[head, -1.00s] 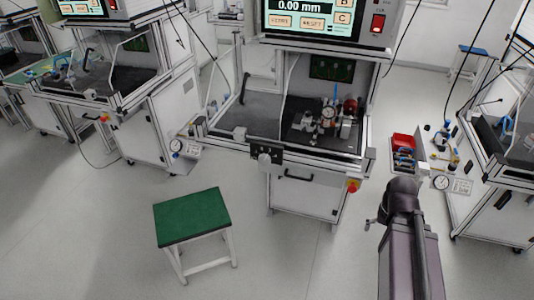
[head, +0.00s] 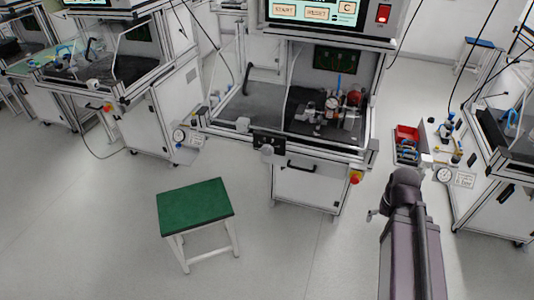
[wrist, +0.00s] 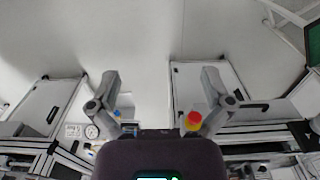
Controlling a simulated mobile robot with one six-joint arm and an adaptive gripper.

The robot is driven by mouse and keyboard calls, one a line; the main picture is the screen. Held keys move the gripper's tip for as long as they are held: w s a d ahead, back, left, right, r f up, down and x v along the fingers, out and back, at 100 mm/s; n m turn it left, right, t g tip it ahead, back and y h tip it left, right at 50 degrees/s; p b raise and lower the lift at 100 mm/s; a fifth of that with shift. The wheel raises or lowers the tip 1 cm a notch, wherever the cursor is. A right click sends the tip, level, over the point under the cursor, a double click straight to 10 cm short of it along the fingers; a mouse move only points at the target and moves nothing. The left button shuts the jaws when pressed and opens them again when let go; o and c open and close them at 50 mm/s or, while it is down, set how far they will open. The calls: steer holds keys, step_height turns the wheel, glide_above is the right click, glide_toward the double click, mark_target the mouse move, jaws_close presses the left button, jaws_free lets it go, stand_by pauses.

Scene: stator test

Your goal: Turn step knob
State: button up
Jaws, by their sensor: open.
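The test station (head: 322,160) with a screen (head: 312,12) stands in the middle of the head view. A small dark box with a grey part (head: 267,146) sits on its front rail. I cannot tell which part is the step knob. A red and yellow button (head: 355,177) is on the station's front right; a red and yellow button (wrist: 193,120) also shows in the wrist view. My gripper (wrist: 161,82) is open, its two fingers wide apart with nothing between them. It is well away from the station, and its fingers do not show clearly in the head view.
A green-topped stool (head: 195,206) stands on the floor in front of the station. A red bin (head: 407,135) and small parts lie to its right. Other benches stand at the left and right.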

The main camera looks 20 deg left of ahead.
steer(key=w+a+f+n+t+h+b, duration=0.35)
steer(key=w+a+f+n+b, duration=0.2)
steer(key=w+n+b, duration=0.2)
steer(key=n+t+y+b, duration=0.4)
steer(key=n+t+b, duration=1.25)
steer(key=n, duration=0.95)
glide_toward(266, 153)
steer(key=s+r+g+b, duration=0.2)
steer(key=s, duration=0.1)
steer(key=shift+s+h, duration=0.1)
steer(key=shift+h, duration=0.15)
steer(key=w, duration=1.3)
steer(key=shift+w, duration=0.4)
